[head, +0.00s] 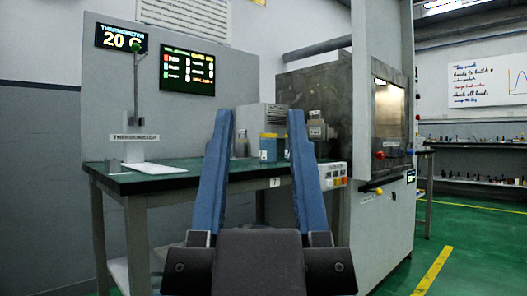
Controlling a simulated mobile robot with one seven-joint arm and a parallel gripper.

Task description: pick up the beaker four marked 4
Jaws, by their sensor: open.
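My gripper (259,118) is open, its two blue fingers pointing forward and spread apart, with nothing between the tips. A grey bottle (242,144) stands to the left. No mark 4 is readable on any of them.
A thermometer stand (135,105) on a white base is at the table's left end. A large metal machine (385,120) stands to the right. A grey panel with screens (187,73) rises behind. Green floor (470,240) is open at the right.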

